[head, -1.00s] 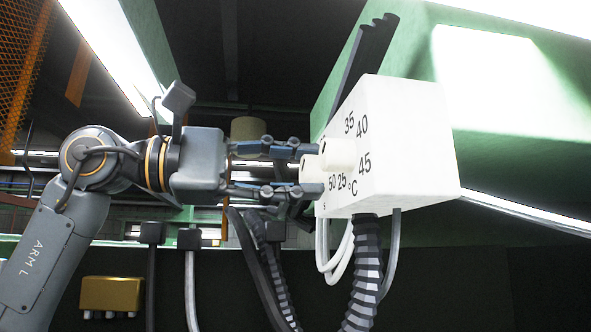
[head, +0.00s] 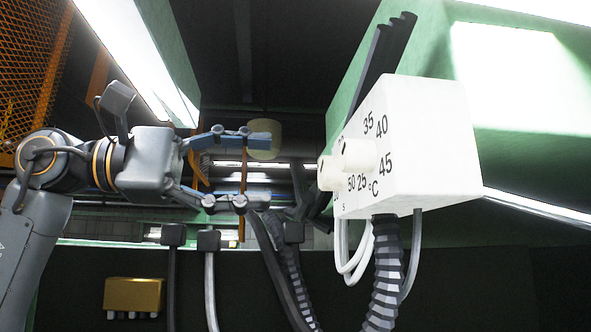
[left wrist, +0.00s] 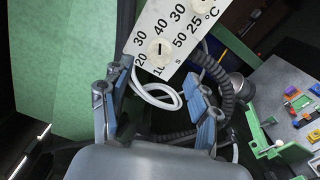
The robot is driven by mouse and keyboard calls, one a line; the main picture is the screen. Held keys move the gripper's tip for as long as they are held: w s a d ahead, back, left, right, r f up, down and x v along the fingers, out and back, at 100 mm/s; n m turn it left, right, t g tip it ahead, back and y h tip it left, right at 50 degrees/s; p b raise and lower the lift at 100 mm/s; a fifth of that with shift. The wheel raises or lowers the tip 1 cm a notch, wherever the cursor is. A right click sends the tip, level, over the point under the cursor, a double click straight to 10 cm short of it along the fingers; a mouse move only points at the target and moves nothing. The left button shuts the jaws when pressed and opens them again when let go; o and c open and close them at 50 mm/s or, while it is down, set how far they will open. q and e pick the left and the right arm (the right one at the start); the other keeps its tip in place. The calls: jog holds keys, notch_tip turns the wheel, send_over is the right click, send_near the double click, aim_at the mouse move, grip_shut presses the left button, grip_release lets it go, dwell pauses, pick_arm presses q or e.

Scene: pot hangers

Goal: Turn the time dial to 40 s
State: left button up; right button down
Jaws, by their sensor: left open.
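The white control box (head: 425,150) carries two round cream dials. The time dial (head: 330,174) is the left one in the head view. In the left wrist view the time dial (left wrist: 160,49) sits amid printed numbers from 10 to 50, with a short dark mark on its face roughly in line with the 40. The temperature dial (head: 360,155) is beside it, near the °C print. My left gripper (head: 258,169) is open and empty, left of the time dial with a clear gap. It also shows in the left wrist view (left wrist: 158,104), fingers apart. My right gripper is not in view.
A ribbed black hose (head: 386,270) and white cables (head: 352,255) hang below the box. A green panel (head: 500,110) stands behind it. A table with colourful pieces (left wrist: 297,105) is at the right in the left wrist view. Space between gripper and dial is free.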

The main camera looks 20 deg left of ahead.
pick_arm(q)
jog(key=v, duration=0.4)
jog(key=shift+a, duration=0.15)
dwell(0.4)
